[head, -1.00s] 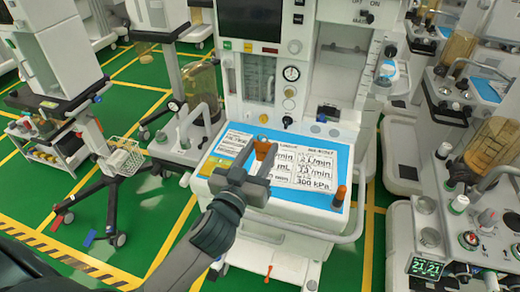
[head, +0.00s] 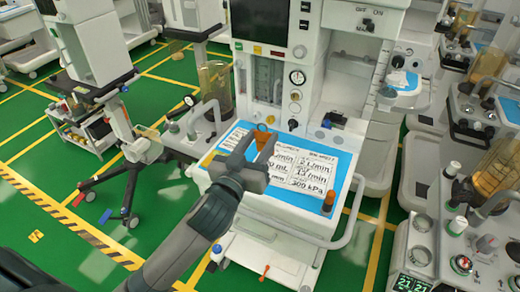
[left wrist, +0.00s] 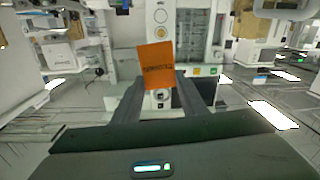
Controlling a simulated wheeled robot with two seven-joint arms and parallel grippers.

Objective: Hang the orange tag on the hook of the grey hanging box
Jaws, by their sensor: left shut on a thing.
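The orange tag (head: 262,135) is held upright between the fingertips of my left gripper (head: 255,146). In the left wrist view, the tag (left wrist: 157,65) faces the camera with dark lettering, its lower edge between the two fingers. My left gripper is shut on it, and in the head picture it overlaps the blue-bordered top of the central cart (head: 343,165). I cannot make out the grey hanging box or its hook with certainty in either view. My right gripper is not in view.
The central cart has a curved white rail (head: 345,225) and an orange-topped post (head: 328,203) at its front right. A trolley with a small basket (head: 145,137) stands at left. Another machine (head: 450,230) stands close at right.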

